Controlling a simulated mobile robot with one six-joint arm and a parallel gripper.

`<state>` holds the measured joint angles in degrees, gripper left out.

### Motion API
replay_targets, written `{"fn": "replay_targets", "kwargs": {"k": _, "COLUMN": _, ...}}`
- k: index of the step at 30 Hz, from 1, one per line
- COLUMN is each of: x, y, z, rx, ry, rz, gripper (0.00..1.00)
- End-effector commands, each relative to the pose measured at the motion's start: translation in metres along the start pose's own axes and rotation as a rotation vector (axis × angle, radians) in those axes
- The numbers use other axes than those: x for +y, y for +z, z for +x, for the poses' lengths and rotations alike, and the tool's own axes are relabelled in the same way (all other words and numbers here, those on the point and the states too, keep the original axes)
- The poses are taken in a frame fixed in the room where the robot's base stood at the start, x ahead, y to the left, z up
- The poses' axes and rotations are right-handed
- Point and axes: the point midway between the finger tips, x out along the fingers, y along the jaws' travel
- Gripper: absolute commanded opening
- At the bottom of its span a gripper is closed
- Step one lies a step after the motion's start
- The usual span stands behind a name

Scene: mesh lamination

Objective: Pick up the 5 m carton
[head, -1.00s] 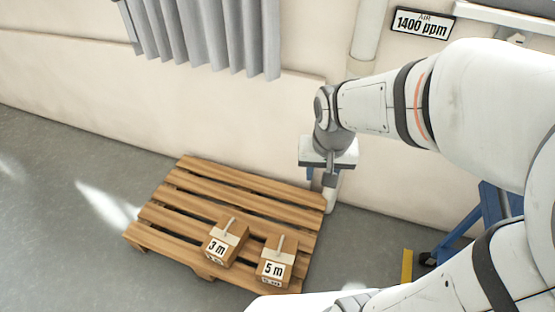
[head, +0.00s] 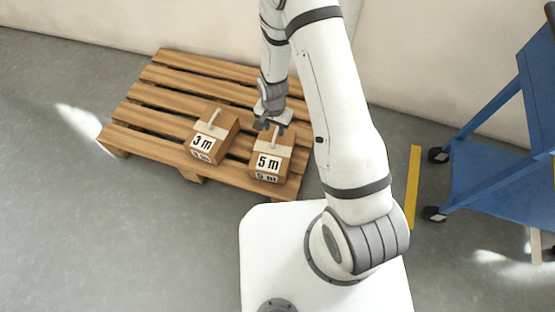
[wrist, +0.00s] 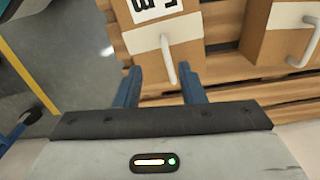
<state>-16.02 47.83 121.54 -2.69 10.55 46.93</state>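The 5 m carton (head: 268,165) is a brown box with a white label and a pale handle on top. It stands on the front right part of the wooden pallet (head: 165,97). My gripper (head: 268,126) is just behind and above this carton.
The 3 m carton (head: 205,145) stands on the pallet just left of the 5 m carton, with a narrow gap. It also shows at the right of the wrist view (wrist: 270,45). A blue cart (head: 490,180) and a yellow floor strip (head: 413,185) are to the right.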

Motion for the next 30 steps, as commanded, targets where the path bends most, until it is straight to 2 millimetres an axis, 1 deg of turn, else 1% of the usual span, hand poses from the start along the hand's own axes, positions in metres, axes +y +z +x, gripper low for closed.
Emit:
{"fn": "replay_targets", "kwargs": {"k": 1, "x": -0.001, "y": 0.003, "z": 0.019, "rx": -0.004, "ry": 0.004, "rz": 0.007, "gripper": 0.36}}
{"fn": "replay_targets", "kwargs": {"k": 3, "x": -0.002, "y": 0.005, "z": 0.029, "rx": -0.006, "ry": 0.005, "rz": 0.014, "gripper": 0.36}}
{"fn": "replay_targets", "kwargs": {"k": 9, "x": -0.002, "y": 0.007, "z": 0.053, "rx": -0.009, "ry": 0.006, "rz": 0.021, "gripper": 0.36}}
{"fn": "replay_targets", "kwargs": {"k": 16, "x": -0.004, "y": 0.005, "z": 0.073, "rx": -0.007, "ry": 0.005, "rz": 0.019, "gripper": 0.36}}
{"fn": "replay_targets", "kwargs": {"k": 22, "x": -0.006, "y": 0.004, "z": 0.105, "rx": -0.008, "ry": 0.006, "rz": 0.018, "gripper": 0.36}}
{"fn": "replay_targets", "kwargs": {"k": 25, "x": -0.006, "y": 0.004, "z": 0.113, "rx": -0.007, "ry": 0.006, "rz": 0.019, "gripper": 0.36}}
{"fn": "replay_targets", "kwargs": {"k": 30, "x": -0.006, "y": 0.004, "z": 0.112, "rx": -0.006, "ry": 0.005, "rz": 0.019, "gripper": 0.36}}
